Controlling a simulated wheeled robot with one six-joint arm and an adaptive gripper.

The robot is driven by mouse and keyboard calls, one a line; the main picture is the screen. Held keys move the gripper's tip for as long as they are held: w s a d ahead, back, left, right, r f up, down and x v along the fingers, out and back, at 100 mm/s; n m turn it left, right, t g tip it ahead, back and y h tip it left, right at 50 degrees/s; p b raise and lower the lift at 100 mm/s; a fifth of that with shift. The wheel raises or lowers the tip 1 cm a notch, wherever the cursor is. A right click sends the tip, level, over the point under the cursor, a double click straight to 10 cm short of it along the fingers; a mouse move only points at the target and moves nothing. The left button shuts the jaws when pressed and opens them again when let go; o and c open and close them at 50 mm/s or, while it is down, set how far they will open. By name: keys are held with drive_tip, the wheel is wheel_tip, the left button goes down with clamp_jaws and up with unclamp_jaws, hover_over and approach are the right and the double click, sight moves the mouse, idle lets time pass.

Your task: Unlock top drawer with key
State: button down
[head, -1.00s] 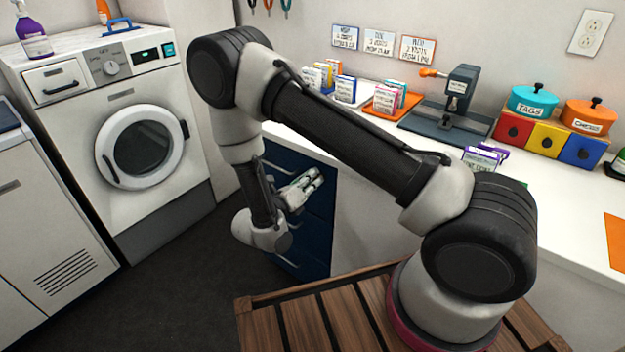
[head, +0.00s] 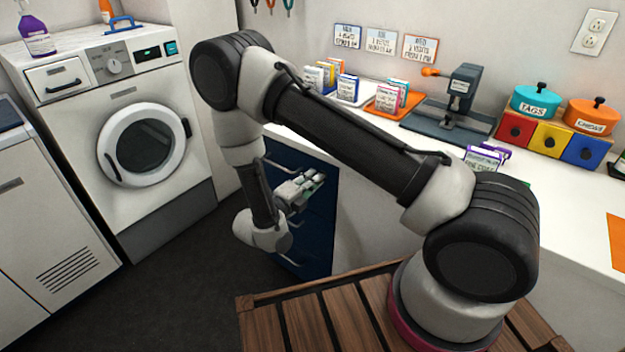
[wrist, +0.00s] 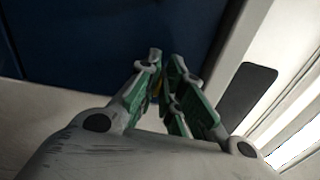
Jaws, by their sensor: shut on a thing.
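The blue drawer cabinet (head: 318,228) stands under the white counter, partly hidden by my arm. Its top drawer (head: 285,156) looks shut, and pale bar handles show on its front. My gripper (head: 318,181) is at the cabinet front, near the upper drawers. In the wrist view, the dark blue drawer front (wrist: 95,35) lies just beyond my gripper (wrist: 161,82). The green-padded fingers are close together, with a small yellowish sliver between them, which appears to be the key (wrist: 156,87). Most of it is hidden by the fingers. The lock cannot be made out, nor whether the key touches it.
A washing machine (head: 165,205) stands left of the cabinet, with dark floor between. The white counter (head: 560,215) above holds card racks, a dark press (head: 455,110) and colored boxes with lidded pots. A wooden slatted surface (head: 330,325) lies around my arm's base.

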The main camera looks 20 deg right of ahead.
drive_tip(key=shift+f+n, duration=0.1)
drive_tip(key=shift+n, duration=0.4)
drive_tip(key=c, duration=1.6)
unclamp_jaws()
drive_tip(key=shift+o, duration=0.2)
drive_tip(key=v, duration=1.2)
